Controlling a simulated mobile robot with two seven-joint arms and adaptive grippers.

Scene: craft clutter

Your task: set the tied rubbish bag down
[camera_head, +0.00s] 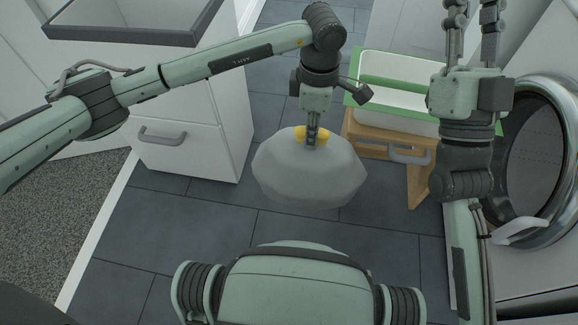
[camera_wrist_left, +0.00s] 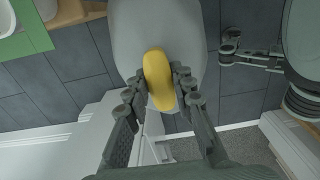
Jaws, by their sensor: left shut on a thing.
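The tied rubbish bag (camera_head: 308,178) is a pale grey, rounded bag with a yellow tie (camera_head: 312,135) on top. My left gripper (camera_head: 312,140) points down and is shut on the yellow tie. In the left wrist view, the fingers (camera_wrist_left: 160,88) sit on both sides of the yellow tie, with the grey bag (camera_wrist_left: 125,30) beyond. The bag is upright over the dark tiled floor (camera_head: 200,225); I cannot tell whether its underside touches the tiles. My right gripper (camera_head: 474,25) points up at the upper right, fingers apart and empty, tips cut off by the frame edge.
A white drawer cabinet (camera_head: 185,120) stands to the left of the bag. A wooden stool (camera_head: 365,134) with a green-and-white tray (camera_head: 395,92) is close on the right. A round-doored machine (camera_head: 545,150) stands far right. Floor tiles in front and to the left are clear.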

